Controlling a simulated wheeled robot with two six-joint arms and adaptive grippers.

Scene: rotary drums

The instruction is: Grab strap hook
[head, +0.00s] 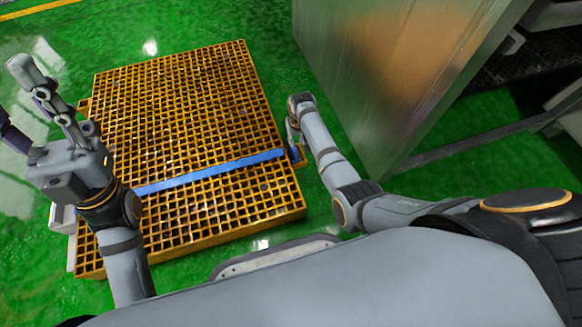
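A blue strap (215,171) runs across the orange grid pallet (245,222). Its right end reaches a small hook (297,156) at the pallet's right edge; the hook's details are too small to make out. My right gripper (293,142) is low at that edge, right by the hook. Its fingers are small and partly hidden, so I cannot tell whether they are shut on it. My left gripper (14,92) is raised at the far left with its fingers spread, apart from the strap and empty. It and its arm hide the strap's left end.
A large metal cabinet (390,70) stands close to the right of my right arm. A dark grated area lies beyond it at the upper right. The green floor (290,85) is clear between pallet and cabinet. A yellow line (38,8) marks the floor at the upper left.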

